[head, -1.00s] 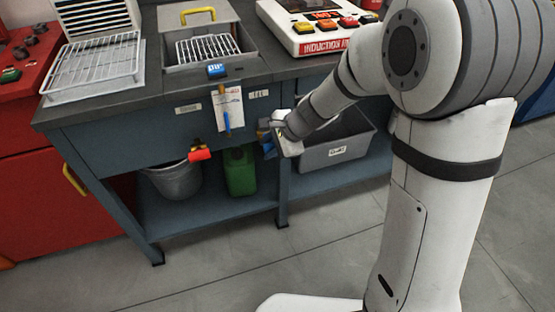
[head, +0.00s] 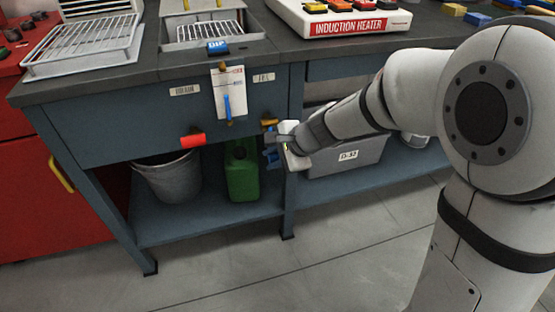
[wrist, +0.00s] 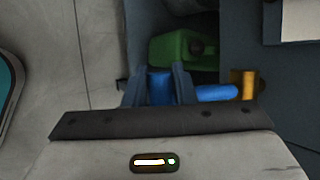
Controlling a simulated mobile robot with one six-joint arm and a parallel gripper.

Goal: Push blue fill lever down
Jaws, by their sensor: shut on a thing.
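The blue fill lever (wrist: 217,93) runs from a brass fitting (wrist: 243,83) to a thicker blue grip (wrist: 159,87) in the wrist view. My gripper (wrist: 160,84) has one finger on each side of that grip and is shut on it. In the head view my gripper (head: 276,153) is at the bench front, just below the brass fitting (head: 269,123). The lever is mostly hidden there by my fingers, but it appears to point downward from the fitting.
A red lever (head: 192,140) sticks out at the left of the bench front (head: 140,120). A clipped paper (head: 232,98) hangs between the levers. A bucket (head: 168,180), green can (head: 242,178) and grey bin (head: 350,160) stand on the lower shelf. The floor in front is clear.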

